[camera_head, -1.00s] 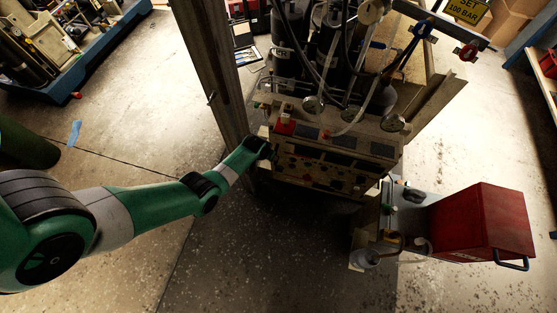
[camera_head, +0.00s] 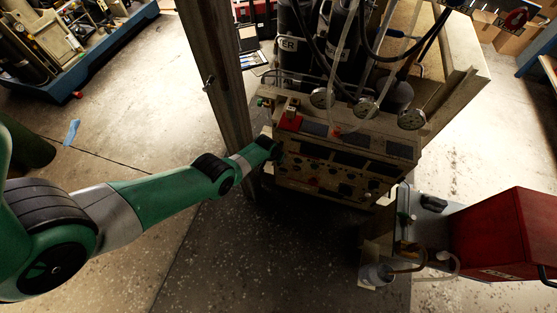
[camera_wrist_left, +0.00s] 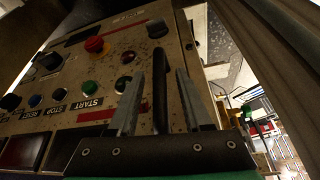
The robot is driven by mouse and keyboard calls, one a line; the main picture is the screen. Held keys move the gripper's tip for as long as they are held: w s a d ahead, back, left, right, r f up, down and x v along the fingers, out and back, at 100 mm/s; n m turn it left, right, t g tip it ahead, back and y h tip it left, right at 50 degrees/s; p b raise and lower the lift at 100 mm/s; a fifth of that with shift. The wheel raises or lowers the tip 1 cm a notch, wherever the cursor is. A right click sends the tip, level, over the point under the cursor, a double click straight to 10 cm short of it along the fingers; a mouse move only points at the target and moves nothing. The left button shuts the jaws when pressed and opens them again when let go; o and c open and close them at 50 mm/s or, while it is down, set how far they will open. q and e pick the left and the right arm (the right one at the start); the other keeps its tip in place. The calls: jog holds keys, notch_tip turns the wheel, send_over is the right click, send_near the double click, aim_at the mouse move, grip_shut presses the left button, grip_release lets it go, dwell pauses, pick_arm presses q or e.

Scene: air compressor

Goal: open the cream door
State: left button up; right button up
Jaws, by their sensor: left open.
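The cream door appears to be the worn cream control panel (camera_head: 340,172) on the front of the compressor; it looks shut. In the left wrist view the panel (camera_wrist_left: 150,48) fills the upper left, with a red knob, green and blue buttons and upside-down labels. My left gripper (camera_head: 277,150) is at the panel's left edge in the head view. In the wrist view my left gripper (camera_wrist_left: 158,92) has its two fingers apart, with a dark upright bar (camera_wrist_left: 161,80), perhaps a handle, between them. I cannot tell whether the fingers touch it. My right gripper is out of view.
A metal post (camera_head: 218,85) stands close behind my left forearm. Gauges and hoses sit above the panel. A red box (camera_head: 508,235) and a small cup with tubing (camera_head: 377,273) are at the right. The floor in front of the panel is clear.

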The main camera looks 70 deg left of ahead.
pick_arm(q)
jog(key=shift+c, duration=0.3)
grip_shut()
dwell(1.1)
